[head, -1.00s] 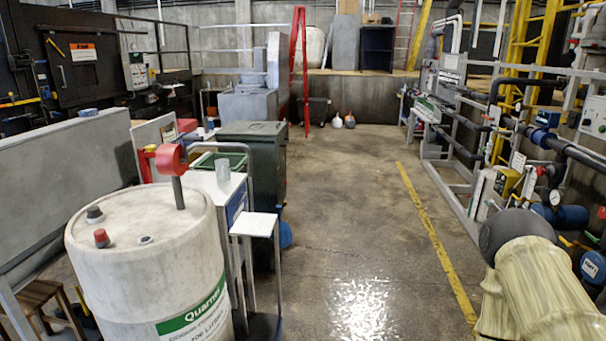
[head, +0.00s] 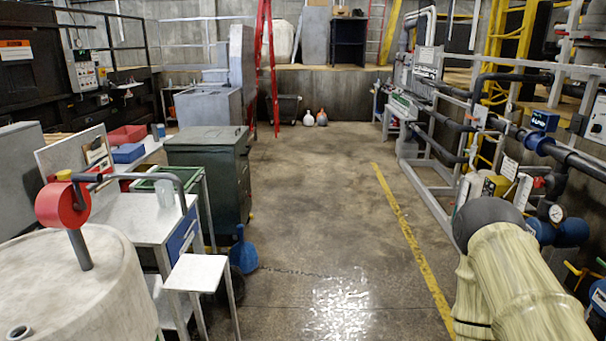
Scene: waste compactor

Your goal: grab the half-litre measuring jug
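A small clear container (head: 166,193), which looks like the measuring jug, stands upright on the white-topped cart (head: 128,222) at the left. It is small in the picture, so its markings cannot be read. My arm, in a pale yellow ribbed cover with a dark grey rounded joint, shows at the lower right, well away from the cart. My gripper is not in view.
A large pale drum (head: 95,290) with a red-headed fitting stands at the lower left, before the cart. A small white stool (head: 198,273) and a blue jug-shaped vessel (head: 243,250) stand beside it. The floor ahead is clear; pipework (head: 460,130) lines the right.

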